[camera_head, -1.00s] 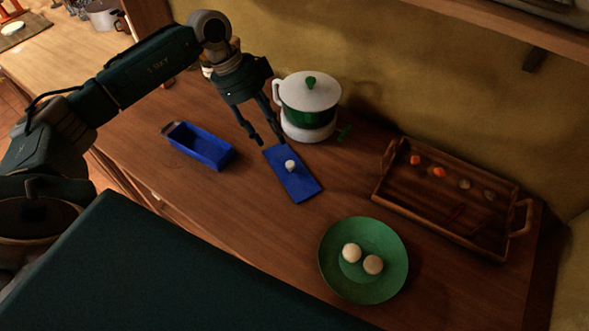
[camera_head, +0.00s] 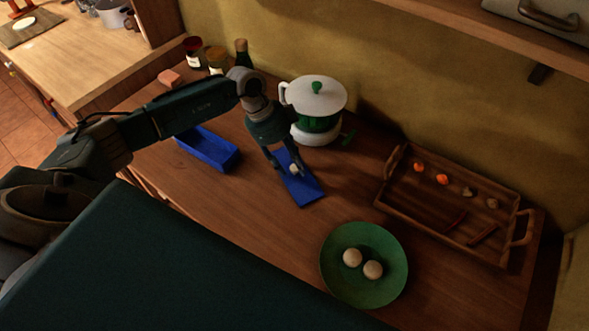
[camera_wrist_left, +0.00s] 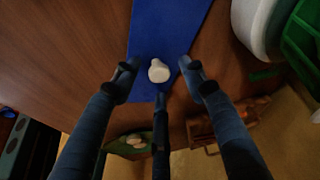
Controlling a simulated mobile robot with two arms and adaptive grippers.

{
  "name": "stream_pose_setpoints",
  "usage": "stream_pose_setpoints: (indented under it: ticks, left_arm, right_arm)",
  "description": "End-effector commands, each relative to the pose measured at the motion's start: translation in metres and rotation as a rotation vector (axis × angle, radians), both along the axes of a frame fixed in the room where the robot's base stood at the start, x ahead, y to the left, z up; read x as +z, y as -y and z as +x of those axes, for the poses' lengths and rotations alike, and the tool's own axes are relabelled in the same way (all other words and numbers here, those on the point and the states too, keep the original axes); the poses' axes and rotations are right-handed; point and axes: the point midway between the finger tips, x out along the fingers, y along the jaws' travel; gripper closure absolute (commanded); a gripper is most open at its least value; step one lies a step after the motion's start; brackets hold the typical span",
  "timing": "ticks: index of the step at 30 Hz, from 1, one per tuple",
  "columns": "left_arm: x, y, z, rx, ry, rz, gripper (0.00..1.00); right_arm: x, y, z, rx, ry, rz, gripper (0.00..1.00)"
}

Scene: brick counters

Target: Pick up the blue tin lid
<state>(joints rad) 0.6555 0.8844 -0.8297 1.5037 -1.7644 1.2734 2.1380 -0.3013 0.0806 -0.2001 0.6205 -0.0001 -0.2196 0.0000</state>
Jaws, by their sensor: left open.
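The blue tin lid (camera_head: 305,193) is a flat blue rectangle with a small white knob (camera_head: 294,168) on top. It lies on the wooden counter, and my left arm hides part of it in the head view. My left gripper (camera_head: 288,173) is open above the lid, close to the knob. In the left wrist view, the lid (camera_wrist_left: 168,32) runs up from the middle, and the knob (camera_wrist_left: 158,71) sits between the open fingers (camera_wrist_left: 160,82), apart from them as far as I can see. The blue tin (camera_head: 215,152) stands left of the lid. My right gripper is out of view.
A white and green lidded pot (camera_head: 318,100) stands just behind the lid. A green plate (camera_head: 335,282) with two pale balls is at the front. A wooden tray (camera_head: 378,203) with small items lies right. Jars and a bottle (camera_head: 242,55) stand behind my arm.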

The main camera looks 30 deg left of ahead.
Motion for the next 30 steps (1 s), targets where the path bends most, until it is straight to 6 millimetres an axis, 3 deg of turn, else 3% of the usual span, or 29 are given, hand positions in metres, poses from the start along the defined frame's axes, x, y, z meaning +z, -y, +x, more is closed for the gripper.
stream_pose_setpoints:
  ticks: [8,15,25,30]
  left_arm:
    - [-0.006,0.002,0.000,-0.001,0.000,0.000,0.57]
    - [-0.005,0.002,0.000,0.000,0.000,0.000,1.00]
    - [-0.003,0.002,0.001,-0.001,0.001,0.000,1.00]
    - [0.008,0.001,0.002,0.001,0.005,0.000,1.00]
  right_arm:
    - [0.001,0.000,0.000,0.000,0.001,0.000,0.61]
    - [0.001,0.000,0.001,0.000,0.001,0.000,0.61]
    - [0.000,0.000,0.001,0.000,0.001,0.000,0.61]
    - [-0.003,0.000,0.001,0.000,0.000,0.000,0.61]
